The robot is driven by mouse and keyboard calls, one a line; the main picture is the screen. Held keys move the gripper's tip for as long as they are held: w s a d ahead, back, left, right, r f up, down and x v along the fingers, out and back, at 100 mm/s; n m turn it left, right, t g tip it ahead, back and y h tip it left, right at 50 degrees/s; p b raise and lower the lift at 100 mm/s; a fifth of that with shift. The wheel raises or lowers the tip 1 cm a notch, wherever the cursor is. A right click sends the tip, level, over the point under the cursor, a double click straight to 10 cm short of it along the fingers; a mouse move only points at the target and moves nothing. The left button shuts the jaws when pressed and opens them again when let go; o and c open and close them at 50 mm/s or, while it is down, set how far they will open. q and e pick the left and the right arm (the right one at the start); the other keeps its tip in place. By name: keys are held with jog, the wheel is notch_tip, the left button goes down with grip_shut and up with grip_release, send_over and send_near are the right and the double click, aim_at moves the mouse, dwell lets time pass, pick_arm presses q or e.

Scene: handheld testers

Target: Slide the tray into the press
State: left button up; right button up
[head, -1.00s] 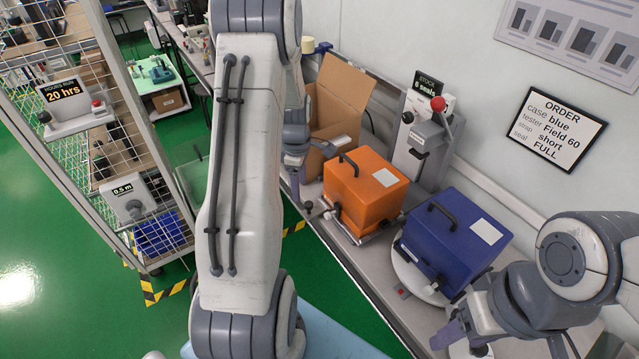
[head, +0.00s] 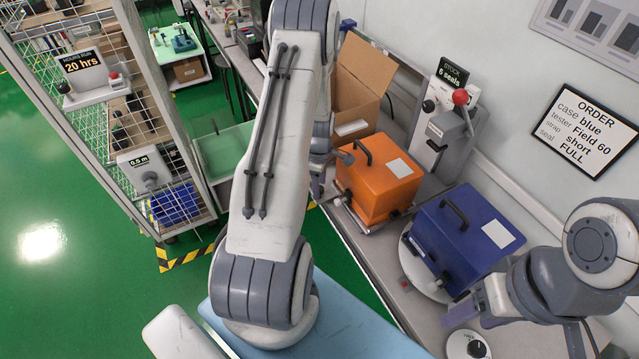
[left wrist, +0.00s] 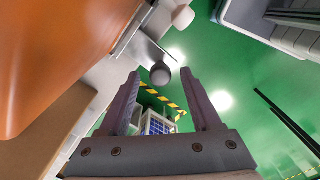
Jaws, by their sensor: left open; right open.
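The orange case (head: 372,186) sits on a thin metal tray (head: 362,224) on the bench. The grey press (head: 440,130), with a red-knobbed lever, stands behind it against the wall. My left gripper (head: 320,186) is at the left side of the orange case, by the tray's near corner. In the left wrist view its two fingers are open, with a dark round knob (left wrist: 160,74) between or just beyond the tips; contact cannot be told. The orange case (left wrist: 50,60) fills the left of that view. My right gripper (head: 478,312) is open and empty, in front of the blue case.
The blue case (head: 455,240) sits on a round white turntable (head: 414,272) to the right. An open cardboard box (head: 362,85) stands behind the orange case. A wire shelf rack (head: 150,120) is at the left. A white dial (head: 468,346) is at the bench front.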

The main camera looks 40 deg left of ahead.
pick_arm(q)
jog(key=shift+f, duration=0.2)
grip_shut()
dwell(1.3)
